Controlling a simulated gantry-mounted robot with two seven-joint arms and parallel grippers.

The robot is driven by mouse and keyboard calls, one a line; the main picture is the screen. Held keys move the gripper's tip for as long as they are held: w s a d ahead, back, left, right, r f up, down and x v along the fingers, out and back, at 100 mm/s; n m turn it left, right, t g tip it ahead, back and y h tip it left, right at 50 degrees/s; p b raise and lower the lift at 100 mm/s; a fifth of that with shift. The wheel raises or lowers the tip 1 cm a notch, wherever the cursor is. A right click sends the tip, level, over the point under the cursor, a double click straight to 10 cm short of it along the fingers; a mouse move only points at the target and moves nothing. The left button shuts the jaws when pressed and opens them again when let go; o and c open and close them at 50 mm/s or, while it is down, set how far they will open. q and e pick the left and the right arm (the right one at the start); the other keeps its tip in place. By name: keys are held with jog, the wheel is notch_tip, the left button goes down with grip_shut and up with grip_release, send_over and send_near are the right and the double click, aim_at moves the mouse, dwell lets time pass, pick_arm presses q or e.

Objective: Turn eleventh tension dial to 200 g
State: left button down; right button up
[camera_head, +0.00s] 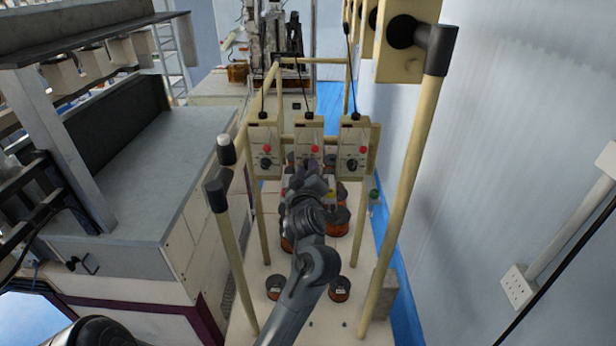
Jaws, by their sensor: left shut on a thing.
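Three cream tension boxes hang in a row on a yellow frame: a left box (263,135), a middle box (309,129) and a right box (353,135). Each has a red knob. Black dials show on the left box (266,163) and right box (352,164). My left gripper (312,167) is at the lower front of the middle box, where its dial would be. It is shut on what appears to be that dial, which the gripper hides. Scale marks are too small to read. My right gripper is not in view.
Copper wire spools (340,289) stand on the pale base below the boxes, on both sides of my arm. A yellow post (405,185) rises at right, near the wall. A grey-topped cabinet (140,175) stands at left.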

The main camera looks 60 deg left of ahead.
pick_arm(q)
jog(key=n+b, duration=0.4)
jog(key=n, duration=0.1)
jog(key=n+b, duration=1)
jog(key=shift+f+n, duration=0.25)
jog(key=shift+n, duration=0.05)
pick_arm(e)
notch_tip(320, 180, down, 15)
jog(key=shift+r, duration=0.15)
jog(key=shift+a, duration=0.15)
pick_arm(q)
jog(key=c, duration=0.9)
grip_release()
jog(key=shift+o, duration=0.2)
jog(key=shift+r, duration=0.1)
